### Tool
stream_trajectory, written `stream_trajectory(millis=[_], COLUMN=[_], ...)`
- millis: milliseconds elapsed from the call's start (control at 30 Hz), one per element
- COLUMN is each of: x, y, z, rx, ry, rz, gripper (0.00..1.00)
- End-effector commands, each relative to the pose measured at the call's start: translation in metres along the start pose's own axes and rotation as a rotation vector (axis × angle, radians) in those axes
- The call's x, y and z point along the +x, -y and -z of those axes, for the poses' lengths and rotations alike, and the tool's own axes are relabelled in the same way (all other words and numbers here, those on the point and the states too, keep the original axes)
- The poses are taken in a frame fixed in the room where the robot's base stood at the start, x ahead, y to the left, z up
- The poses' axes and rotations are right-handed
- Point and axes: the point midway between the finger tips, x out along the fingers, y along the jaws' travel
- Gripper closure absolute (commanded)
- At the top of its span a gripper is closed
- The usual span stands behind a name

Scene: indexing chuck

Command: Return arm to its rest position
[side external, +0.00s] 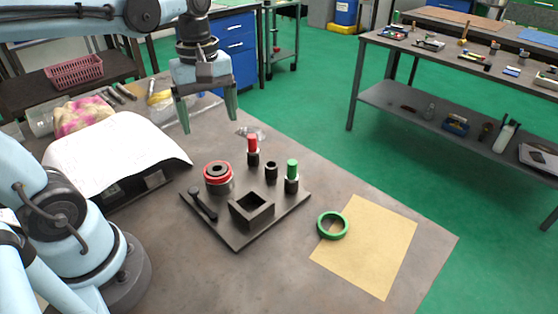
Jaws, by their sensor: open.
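My gripper (208,112) is open and empty, pointing down above the back left part of the table. Its two green fingertips are apart and clear of the objects. A dark square plate (236,238) lies in front of it. On the plate stand a chuck with a red ring (218,174), a dark square block with an opening (251,209), a red-topped peg (253,147), a green-topped peg (292,172) and a short black cylinder (271,172). A black handle (203,205) lies at the plate's left side. A green ring (332,225) lies partly on a tan sheet.
The tan sheet (375,250) lies on the right of the table (300,285). White paper (112,150) covers a dark object at the left. A pink and yellow cloth (84,116) and tools lie behind it. The table front is clear. Another workbench (440,55) stands apart at right.

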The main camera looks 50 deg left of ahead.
Motion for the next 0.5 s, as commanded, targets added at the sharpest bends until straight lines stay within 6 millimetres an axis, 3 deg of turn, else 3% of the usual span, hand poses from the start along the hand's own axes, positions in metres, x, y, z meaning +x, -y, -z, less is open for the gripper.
stream_trajectory(millis=[367, 500], x=[-0.0009, 0.0037], y=[0.0001, -0.0001], z=[-0.0003, -0.0046], rx=[0.006, 0.120], ry=[-0.001, -0.025], rz=[-0.003, -0.051], gripper=[0.14, 0.14])
